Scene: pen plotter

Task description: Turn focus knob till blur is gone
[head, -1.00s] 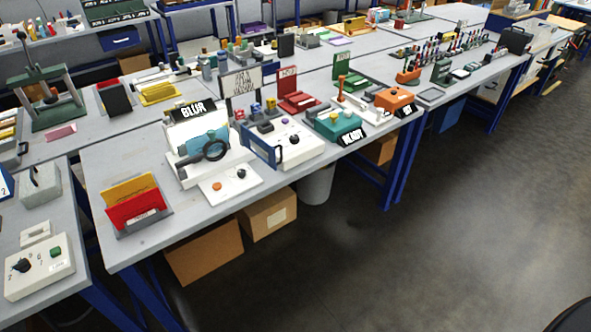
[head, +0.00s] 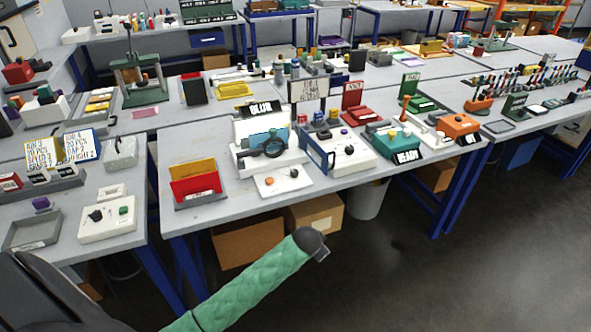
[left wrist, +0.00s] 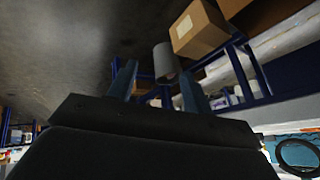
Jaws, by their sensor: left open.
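A white device with a black sign reading BLUR (head: 261,107) stands on the workbench in the head view. It has a teal panel and a dark ring lens (head: 276,147). In front of it lies a white plate (head: 282,187) with an orange knob (head: 268,181) at left and a dark knob (head: 294,173) at right. A green-sleeved arm of mine with a dark end enters from the bottom left, in front of the bench and apart from the knobs. My left gripper (left wrist: 157,86) is open and empty in the left wrist view. My right gripper is not in view.
A red and yellow file holder (head: 197,190) stands left of the plate. A white device with a blue frame (head: 349,150) stands close on its right. Cardboard boxes (head: 246,241) and a grey bin (head: 367,199) are under the bench. The floor in front is clear.

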